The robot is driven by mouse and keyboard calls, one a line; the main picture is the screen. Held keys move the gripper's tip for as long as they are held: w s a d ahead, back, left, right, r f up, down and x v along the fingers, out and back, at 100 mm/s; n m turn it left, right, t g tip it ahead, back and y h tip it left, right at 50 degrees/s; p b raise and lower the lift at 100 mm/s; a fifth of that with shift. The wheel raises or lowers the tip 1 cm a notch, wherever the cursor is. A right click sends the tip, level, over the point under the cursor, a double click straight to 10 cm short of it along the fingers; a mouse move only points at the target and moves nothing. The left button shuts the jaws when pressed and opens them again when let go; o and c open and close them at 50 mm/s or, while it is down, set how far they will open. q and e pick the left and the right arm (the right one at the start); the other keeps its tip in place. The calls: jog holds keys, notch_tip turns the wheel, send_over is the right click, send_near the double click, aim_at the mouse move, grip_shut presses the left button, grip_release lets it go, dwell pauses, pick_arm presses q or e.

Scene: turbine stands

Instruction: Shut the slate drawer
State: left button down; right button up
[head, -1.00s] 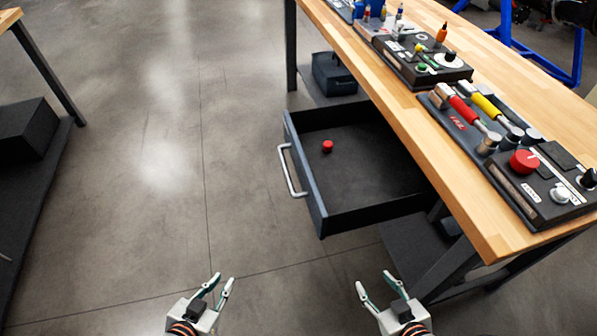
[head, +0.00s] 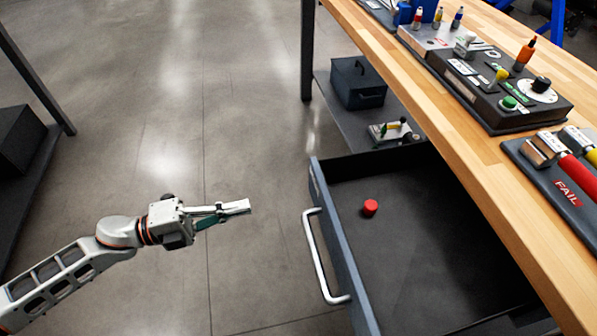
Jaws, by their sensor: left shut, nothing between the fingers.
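The slate drawer (head: 345,240) is pulled out from under the wooden bench, on the right in the head view. Its silver bar handle (head: 316,258) faces left. A red cap-like piece (head: 370,207) stands on the drawer's dark floor. My left gripper (head: 247,206) is shut and empty. It points right, to the left of the handle and apart from it. My right gripper is not in view. The drawer's near end is cut off by the bottom edge of the picture.
The wooden bench top (head: 450,130) carries a dark control panel (head: 495,90), small bottles and a tool tray (head: 565,175). A dark box (head: 358,83) and a small device (head: 393,132) sit on the shelf beneath. The floor (head: 240,110) left of the drawer is clear.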

pick_arm(q)
jog(key=g, duration=0.1)
jog(key=m+p, duration=0.1)
send_near(315, 193)
jog(key=x, duration=0.5)
jog(key=shift+d+r, duration=0.1)
jog(key=shift+d, duration=0.1)
jog(key=shift+w+d, duration=0.25)
jog(key=shift+d, duration=0.4)
jog(key=shift+w+d, duration=0.1)
jog(key=shift+d, duration=0.05)
